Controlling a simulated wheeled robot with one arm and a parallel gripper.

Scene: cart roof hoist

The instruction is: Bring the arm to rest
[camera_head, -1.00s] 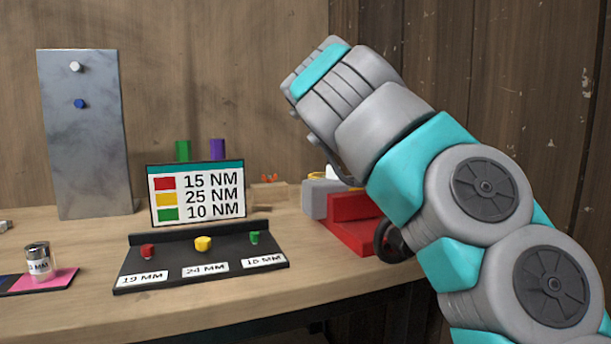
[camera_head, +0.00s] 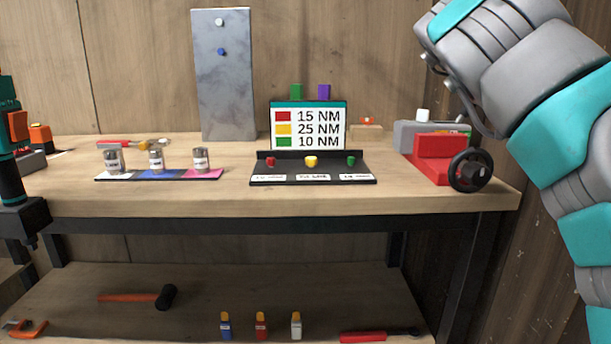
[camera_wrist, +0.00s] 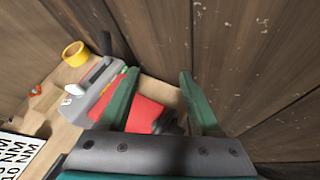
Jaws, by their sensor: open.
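My arm rises along the right side of the head view, folded up, with its upper end near the back wall. My gripper shows in the wrist view (camera_wrist: 158,95), with two green fingers spread apart. It is open and nothing is between its fingertips except the view of the bench corner and wall behind. The fingers are above and apart from the red and grey vise (camera_head: 432,158), which stands at the bench's right end and also shows in the wrist view (camera_wrist: 145,113). The fingertips are not visible in the head view.
The wooden workbench (camera_head: 235,198) holds a torque sign (camera_head: 308,125), a black socket rack (camera_head: 312,178), several small cans and an upright metal plate (camera_head: 226,95). A lower shelf (camera_head: 215,290) carries a mallet (camera_head: 140,298) and small bottles. Wooden walls stand close behind and right.

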